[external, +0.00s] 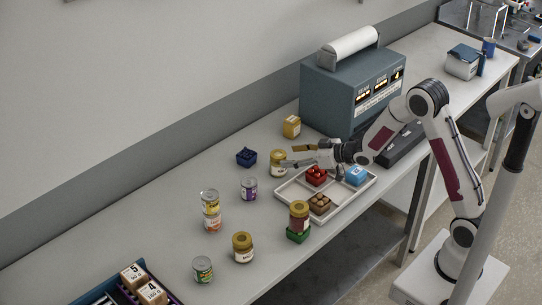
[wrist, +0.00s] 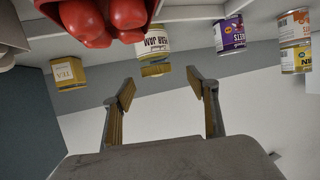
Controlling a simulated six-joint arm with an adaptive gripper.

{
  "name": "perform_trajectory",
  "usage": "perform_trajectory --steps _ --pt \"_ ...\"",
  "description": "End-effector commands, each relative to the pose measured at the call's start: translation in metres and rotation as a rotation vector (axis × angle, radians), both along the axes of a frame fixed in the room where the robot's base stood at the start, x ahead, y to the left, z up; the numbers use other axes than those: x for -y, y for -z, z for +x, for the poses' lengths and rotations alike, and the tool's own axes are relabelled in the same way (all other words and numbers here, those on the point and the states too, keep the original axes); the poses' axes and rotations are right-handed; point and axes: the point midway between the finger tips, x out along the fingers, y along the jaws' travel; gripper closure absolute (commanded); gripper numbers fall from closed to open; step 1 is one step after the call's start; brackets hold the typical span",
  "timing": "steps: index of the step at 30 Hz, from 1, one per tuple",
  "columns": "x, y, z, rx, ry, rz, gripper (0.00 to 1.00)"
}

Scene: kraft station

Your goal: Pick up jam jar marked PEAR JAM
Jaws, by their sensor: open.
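The jam jar marked PEAR JAM (wrist: 157,43) has a white label and a gold lid, and it appears upside down in the wrist view. It lies just beyond my fingertips, in line with the gap between them. In the external view a gold-lidded jar (external: 277,169) stands on the bench at my fingertips and appears to be the same one. My gripper (external: 291,156) is open and roughly level; its two fingers also show in the wrist view (wrist: 160,81) with nothing between them.
A white tray (external: 344,202) with red, brown and blue items lies beside my gripper. A yellow tea box (wrist: 67,73) and a purple can (wrist: 230,34) flank the jar. Stacked cans (external: 211,211) and other jars (external: 243,247) stand nearer the front. A blue-grey machine (external: 330,98) stands behind.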

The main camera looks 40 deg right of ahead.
Motion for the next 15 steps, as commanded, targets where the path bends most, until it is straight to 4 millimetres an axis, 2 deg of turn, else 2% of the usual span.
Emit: perform_trajectory --steps 15 --pt "-0.006 0.019 0.039 -0.001 0.0 0.0 0.41"
